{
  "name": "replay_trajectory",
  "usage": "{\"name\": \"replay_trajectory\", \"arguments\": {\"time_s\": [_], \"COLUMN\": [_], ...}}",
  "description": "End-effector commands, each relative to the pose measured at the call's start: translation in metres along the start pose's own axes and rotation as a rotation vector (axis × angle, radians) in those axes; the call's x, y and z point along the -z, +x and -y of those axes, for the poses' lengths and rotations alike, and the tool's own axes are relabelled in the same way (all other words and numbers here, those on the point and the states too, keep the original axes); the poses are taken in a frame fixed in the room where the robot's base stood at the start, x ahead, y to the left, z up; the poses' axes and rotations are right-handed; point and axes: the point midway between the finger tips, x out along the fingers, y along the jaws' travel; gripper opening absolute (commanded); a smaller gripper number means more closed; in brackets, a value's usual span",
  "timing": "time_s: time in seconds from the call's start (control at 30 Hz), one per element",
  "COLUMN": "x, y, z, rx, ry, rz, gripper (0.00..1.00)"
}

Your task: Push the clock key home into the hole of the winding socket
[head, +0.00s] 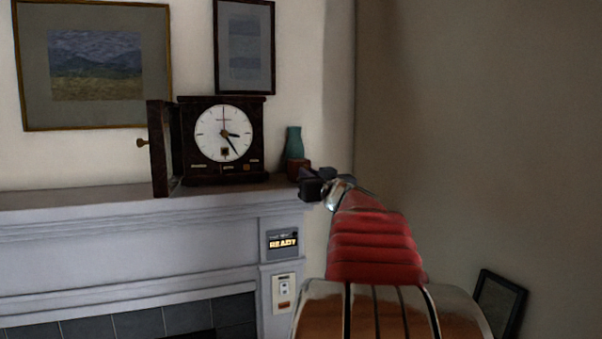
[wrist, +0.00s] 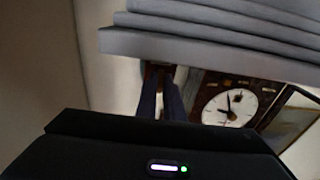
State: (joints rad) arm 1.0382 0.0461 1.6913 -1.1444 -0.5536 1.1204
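The dark mantel clock (head: 222,171) stands on the mantelpiece with its door (head: 160,148) swung open at the left. Its white face carries a small dark square below the centre, perhaps the winding socket (head: 224,152). In the wrist view the clock face (wrist: 230,107) shows upside down, right of the fingers. My gripper (head: 304,179) is right of the clock, at the mantel's right end by a small brown block (head: 298,167). In the wrist view my gripper (wrist: 161,88) has its two dark fingers apart, with brown between or beyond the tips. I cannot make out the clock key.
A teal vase (head: 294,142) stands behind the brown block. The grey mantelpiece (head: 100,205) also fills the top of the wrist view (wrist: 200,52). A panel reading READY (head: 284,243) and a switch (head: 284,292) are below. A wall closes the right side.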

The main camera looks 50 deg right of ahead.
Motion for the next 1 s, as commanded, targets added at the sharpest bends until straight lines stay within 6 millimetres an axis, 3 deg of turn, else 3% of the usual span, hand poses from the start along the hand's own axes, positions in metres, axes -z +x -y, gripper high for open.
{"name": "replay_trajectory", "arguments": {"time_s": [1.0], "x": [0.001], "y": [-0.018], "z": [0.000], "rx": [0.000], "ry": [0.000], "rz": [-0.001], "gripper": [0.00]}}
